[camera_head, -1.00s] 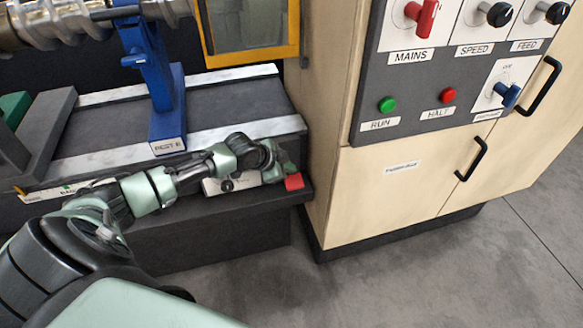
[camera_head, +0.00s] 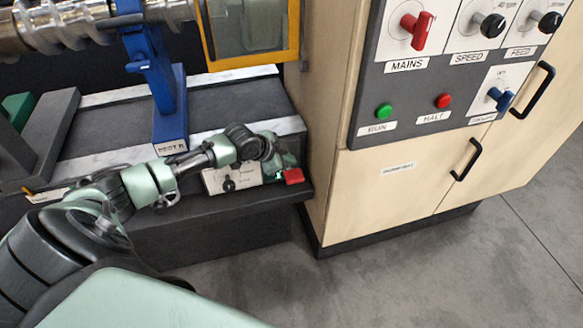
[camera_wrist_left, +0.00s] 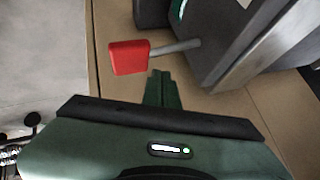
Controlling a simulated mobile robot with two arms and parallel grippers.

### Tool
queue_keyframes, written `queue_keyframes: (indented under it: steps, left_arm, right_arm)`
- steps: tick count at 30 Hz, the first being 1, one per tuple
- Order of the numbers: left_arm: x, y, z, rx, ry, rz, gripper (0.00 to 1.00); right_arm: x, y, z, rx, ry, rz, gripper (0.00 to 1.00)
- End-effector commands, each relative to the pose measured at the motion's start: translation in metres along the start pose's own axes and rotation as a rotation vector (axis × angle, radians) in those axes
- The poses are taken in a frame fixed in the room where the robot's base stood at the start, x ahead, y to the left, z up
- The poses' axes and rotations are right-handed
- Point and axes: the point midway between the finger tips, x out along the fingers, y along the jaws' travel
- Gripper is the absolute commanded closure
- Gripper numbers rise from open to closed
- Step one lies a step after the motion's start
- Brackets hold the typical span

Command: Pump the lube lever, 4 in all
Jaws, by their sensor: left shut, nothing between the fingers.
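The lube lever shows as a red block-shaped handle (camera_head: 293,175) at the right end of the machine bed's dark ledge. In the left wrist view the red handle (camera_wrist_left: 128,57) sits on a thin grey rod that runs right to a dark housing. My left gripper (camera_wrist_left: 163,78) is shut and empty, its dark green fingers together just right of and below the handle in that view. In the head view my left gripper (camera_head: 285,158) is just above the handle; I cannot tell whether they touch. My right gripper is not in view.
A pale cabinet (camera_head: 397,190) with a control panel (camera_head: 410,110) stands close right of the lever. A blue rest (camera_head: 170,130) stands on the bed. A small white plate (camera_head: 232,178) lies left of the lever. Grey floor is clear in front.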

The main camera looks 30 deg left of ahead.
Motion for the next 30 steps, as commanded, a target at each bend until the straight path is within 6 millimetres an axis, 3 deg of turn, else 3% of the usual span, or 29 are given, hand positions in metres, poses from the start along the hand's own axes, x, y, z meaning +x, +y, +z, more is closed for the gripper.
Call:
queue_keyframes:
  steps: [18,30]
  left_arm:
    - [-0.036,-0.026,-0.026,0.0,0.0,-0.001,1.0]
    - [-0.035,-0.026,-0.025,0.0,0.0,-0.001,1.0]
  right_arm:
    - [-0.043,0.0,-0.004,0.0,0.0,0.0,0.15]
    - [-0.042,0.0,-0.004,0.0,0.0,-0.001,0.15]
